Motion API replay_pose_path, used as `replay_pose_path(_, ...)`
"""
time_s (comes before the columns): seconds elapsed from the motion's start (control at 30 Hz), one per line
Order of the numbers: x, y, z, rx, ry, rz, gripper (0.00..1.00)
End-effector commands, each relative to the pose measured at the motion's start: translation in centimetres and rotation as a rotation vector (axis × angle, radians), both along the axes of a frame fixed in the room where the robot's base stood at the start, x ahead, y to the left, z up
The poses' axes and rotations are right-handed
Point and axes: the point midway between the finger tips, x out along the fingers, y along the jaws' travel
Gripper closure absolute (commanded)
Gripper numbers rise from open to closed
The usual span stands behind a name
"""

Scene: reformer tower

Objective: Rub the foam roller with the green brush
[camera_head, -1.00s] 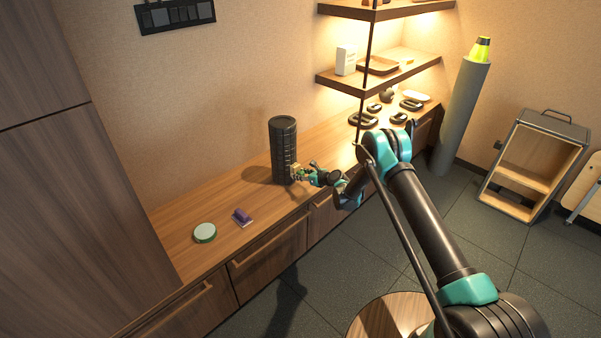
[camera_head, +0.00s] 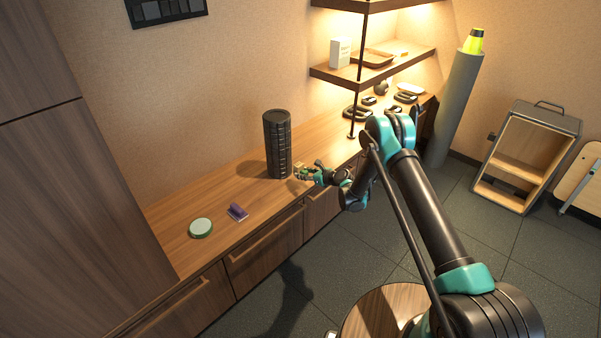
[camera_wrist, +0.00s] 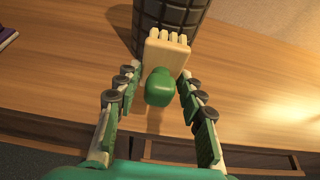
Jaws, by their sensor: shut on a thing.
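The foam roller (camera_head: 277,146) is a black ribbed cylinder standing upright on the wooden counter. Its lower part shows at the top of the wrist view (camera_wrist: 168,20). My gripper (camera_head: 306,174) is just right of the roller's lower part. It is shut on the green brush (camera_wrist: 160,86), which has a green knob and a pale wooden head with bristle tufts pointing toward the roller. In the wrist view the fingers lie on both sides of the knob. In the head view a small gap shows between brush and roller.
A round pale green puck (camera_head: 201,228) and a purple item (camera_head: 237,212) lie on the counter (camera_head: 180,210) to the left. Several dark ring-shaped things lie at its far right, below a shelf (camera_head: 375,68) on a thin post. A wooden-topped round stool (camera_head: 378,318) stands in front.

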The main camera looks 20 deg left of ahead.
Motion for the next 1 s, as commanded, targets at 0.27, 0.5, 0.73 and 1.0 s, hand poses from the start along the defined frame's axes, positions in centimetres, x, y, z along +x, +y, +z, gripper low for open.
replay_pose_path(0.27, -0.1, -0.2, 0.0, 0.0, 0.0, 0.0, 0.84)
replay_pose_path(0.5, -0.3, -0.8, 0.0, 0.0, -0.001, -0.002, 0.84)
replay_pose_path(0.73, -1.0, -2.6, 0.0, -0.001, -0.002, -0.001, 0.84)
replay_pose_path(1.0, -1.2, -3.0, 0.0, -0.001, -0.001, -0.001, 0.84)
